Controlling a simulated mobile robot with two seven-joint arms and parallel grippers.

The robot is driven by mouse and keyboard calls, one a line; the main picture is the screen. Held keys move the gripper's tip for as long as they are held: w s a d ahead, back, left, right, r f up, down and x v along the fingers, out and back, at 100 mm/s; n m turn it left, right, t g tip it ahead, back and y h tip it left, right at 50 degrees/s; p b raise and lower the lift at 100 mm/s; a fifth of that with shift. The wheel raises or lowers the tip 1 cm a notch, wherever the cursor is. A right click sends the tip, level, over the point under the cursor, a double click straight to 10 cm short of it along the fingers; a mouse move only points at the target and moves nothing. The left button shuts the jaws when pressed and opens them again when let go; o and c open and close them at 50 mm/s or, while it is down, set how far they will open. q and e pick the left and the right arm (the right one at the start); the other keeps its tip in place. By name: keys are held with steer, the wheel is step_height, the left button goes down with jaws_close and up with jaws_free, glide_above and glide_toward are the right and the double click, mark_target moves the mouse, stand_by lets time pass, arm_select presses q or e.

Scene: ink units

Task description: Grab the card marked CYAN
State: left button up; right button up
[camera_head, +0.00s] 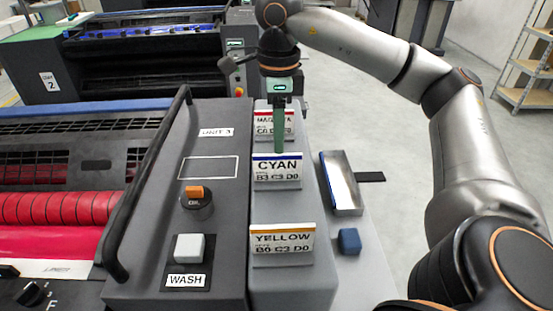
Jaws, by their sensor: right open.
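The CYAN card (277,172) is a white card with a blue strip along its top edge. It stands in the middle of a row of three cards on the grey console. My right gripper (279,148) is open and points down, its green fingers overlapping the top edge of the CYAN card in the picture. Whether they touch it or straddle it cannot be told. The magenta card (263,126), with a red strip, is behind, partly hidden by the fingers. The YELLOW card (281,244) stands nearest the front. My left gripper is not in view.
A metal tray (344,184) and a blue block (349,241) lie right of the cards. On the left are an orange OIL knob (195,192), a white WASH button (189,248) and a black handrail (143,185). Open floor lies to the right.

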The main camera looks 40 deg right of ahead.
mark_target(278, 158)
steer(key=shift+a+f+p, duration=0.15)
steer(key=shift+f+p, duration=0.2)
steer(key=shift+f, duration=2.7)
steer(key=shift+c, duration=0.3)
jaws_close()
